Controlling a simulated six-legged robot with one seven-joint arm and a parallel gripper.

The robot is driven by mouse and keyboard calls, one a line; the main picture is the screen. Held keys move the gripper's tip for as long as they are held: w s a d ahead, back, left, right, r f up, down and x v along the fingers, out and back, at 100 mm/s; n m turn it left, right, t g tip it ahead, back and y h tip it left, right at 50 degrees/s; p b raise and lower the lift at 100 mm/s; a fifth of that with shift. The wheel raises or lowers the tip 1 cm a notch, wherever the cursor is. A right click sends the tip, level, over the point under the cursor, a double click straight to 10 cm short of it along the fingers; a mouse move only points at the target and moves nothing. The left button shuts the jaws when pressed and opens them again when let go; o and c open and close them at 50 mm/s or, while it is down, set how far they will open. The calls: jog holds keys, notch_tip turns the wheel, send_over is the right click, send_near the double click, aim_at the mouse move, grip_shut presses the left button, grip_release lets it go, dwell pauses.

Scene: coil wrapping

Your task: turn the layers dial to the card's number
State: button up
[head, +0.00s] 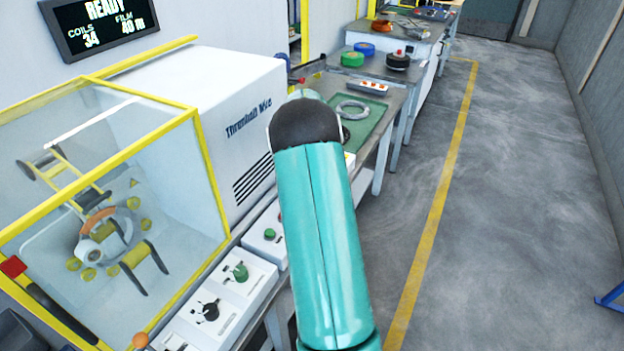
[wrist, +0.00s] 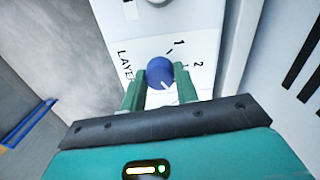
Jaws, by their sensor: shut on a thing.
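In the wrist view, the layers dial is a round blue knob (wrist: 160,71) on a white panel (wrist: 120,25). Part of the word LAYERS shows left of it, and the printed numbers 1 and 2 with tick marks show above and to its right. A short pale line shows on the knob's near side; which number it points to is unclear. My gripper (wrist: 158,80) has its two green fingers on either side of the knob, closed on it. In the head view my arm hides the gripper and the dial. I cannot make out the card.
In the head view, a wrapping machine (head: 215,110) with a yellow-framed clear guard stands at left. A black knob (head: 210,310) and a green knob (head: 240,272) sit on white panels. A sign (head: 100,25) reads READY. A bench holds a grey coil (head: 353,109); the right floor is clear.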

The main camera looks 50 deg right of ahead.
jog(key=shift+m, duration=0.3)
jog(key=o, duration=1)
jog(key=shift+c, duration=0.2)
notch_tip(320, 180, up, 14)
jog(key=shift+w, duration=0.15)
jog(key=shift+a, duration=0.1)
